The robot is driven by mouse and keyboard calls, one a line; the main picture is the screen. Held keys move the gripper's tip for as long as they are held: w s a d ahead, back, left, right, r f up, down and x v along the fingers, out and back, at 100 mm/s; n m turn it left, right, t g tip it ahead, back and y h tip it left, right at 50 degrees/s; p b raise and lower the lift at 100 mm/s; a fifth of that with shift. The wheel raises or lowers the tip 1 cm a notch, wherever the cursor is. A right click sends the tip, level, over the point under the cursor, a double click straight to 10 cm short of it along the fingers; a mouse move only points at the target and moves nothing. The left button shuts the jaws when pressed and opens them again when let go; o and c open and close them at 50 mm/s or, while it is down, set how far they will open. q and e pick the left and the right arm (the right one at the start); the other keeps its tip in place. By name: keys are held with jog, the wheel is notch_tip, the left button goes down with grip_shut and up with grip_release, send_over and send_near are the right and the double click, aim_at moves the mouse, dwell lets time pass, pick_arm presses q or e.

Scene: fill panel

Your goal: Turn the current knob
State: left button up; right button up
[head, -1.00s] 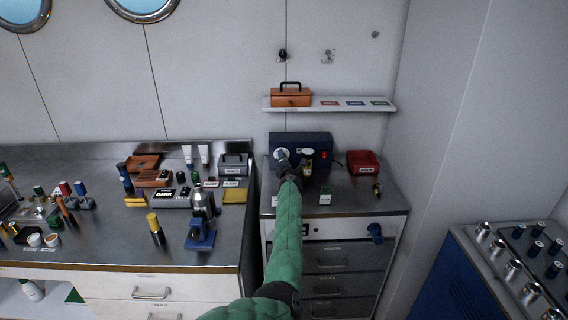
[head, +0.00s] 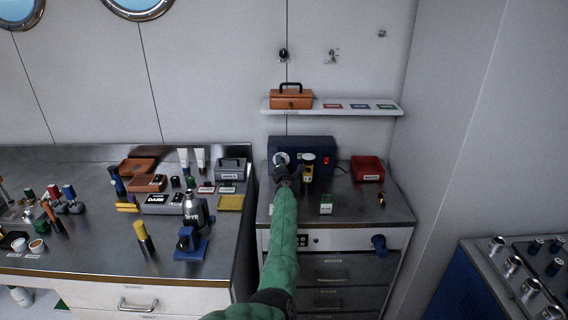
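A dark blue panel box (head: 318,149) stands at the back of the metal cabinet top, below the wall shelf. A pale round dial or knob (head: 281,158) shows on the left of its front, and a red switch (head: 326,160) on the right. I cannot tell which of these is the current knob. One green-sleeved arm comes in from the bottom centre. Its dark gripper (head: 284,170) is right in front of the pale dial and partly covers it. Its fingers are too small to tell open from shut, or whether they touch. No second gripper shows.
A yellow-and-white container (head: 308,167) stands close right of the gripper, and a green-white box (head: 326,204) is nearer the front. A red bin (head: 367,169) sits at the right. The shelf (head: 386,108) overhangs behind. The left bench (head: 95,235) is crowded.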

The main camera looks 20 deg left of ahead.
pick_arm(q)
jog(key=shift+w+a, duration=0.15)
jog(key=shift+w, duration=0.1)
pick_arm(e)
jog(key=shift+d, duration=0.1)
pick_arm(q)
jog(key=c, duration=1)
jog(key=shift+o, duration=0.2)
pick_arm(e)
jog(key=shift+w, duration=0.15)
